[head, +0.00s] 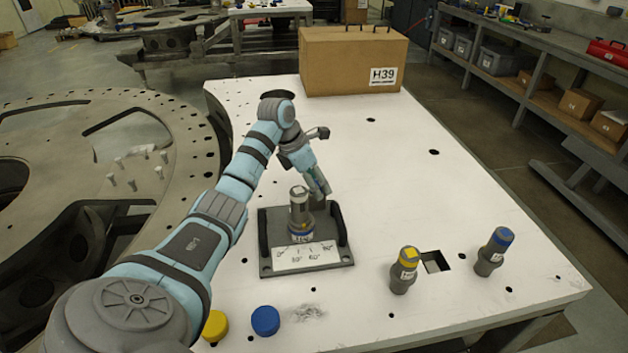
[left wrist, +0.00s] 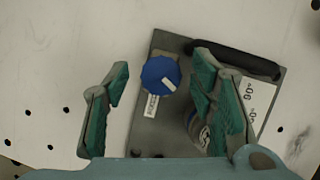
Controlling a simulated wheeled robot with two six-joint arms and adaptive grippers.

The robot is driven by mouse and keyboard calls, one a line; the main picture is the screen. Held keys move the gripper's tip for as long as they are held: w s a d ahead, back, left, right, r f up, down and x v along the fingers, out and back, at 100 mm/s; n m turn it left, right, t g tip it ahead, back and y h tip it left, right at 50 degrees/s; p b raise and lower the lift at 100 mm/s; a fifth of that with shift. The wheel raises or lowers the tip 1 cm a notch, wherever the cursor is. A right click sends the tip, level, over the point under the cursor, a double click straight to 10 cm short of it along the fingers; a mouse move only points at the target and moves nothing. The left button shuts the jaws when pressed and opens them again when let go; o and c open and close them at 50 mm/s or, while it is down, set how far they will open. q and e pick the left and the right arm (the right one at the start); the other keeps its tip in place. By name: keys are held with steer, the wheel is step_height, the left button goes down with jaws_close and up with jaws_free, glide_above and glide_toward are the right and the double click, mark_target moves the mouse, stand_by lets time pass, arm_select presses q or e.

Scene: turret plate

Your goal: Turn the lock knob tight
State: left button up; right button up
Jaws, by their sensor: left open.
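The fixture plate (head: 340,258) stands on the white table, with a degree scale (head: 306,256) at its front. A grey upright cylinder (head: 299,218) stands on it, with a blue and white band low down. In the left wrist view a round blue knob (left wrist: 161,74) with a white pointer mark sits on the plate beside a white label (left wrist: 151,106). My left gripper (head: 320,190) is over the back of the fixture. In the left wrist view it (left wrist: 158,92) is open, its teal fingers apart on either side of the knob's position. Whether they touch it cannot be told. The head view hides the knob.
Dark handles (head: 341,224) rise at the fixture's sides. A yellow-topped cylinder (head: 404,273) and a blue-topped cylinder (head: 492,254) stand at right by a square hole. Yellow (head: 215,326) and blue (head: 265,321) caps lie in front. A cardboard box (head: 350,62) stands behind.

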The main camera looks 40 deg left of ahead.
arm_select(q)
steer(key=c, duration=1.1)
steer(key=shift+r+m+h, duration=0.15)
steer(key=shift+m+h, duration=0.35)
steer(key=shift+m, duration=0.7)
steer(key=shift+c, duration=0.2)
steer(key=shift+m+g, duration=0.5)
steer(key=shift+m, duration=0.6)
steer(key=o, duration=1.1)
steer(key=shift+h, duration=0.3)
steer(key=shift+o, duration=0.2)
steer(key=v, duration=0.7)
steer(key=shift+r, duration=0.15)
steer(key=shift+a, duration=0.1)
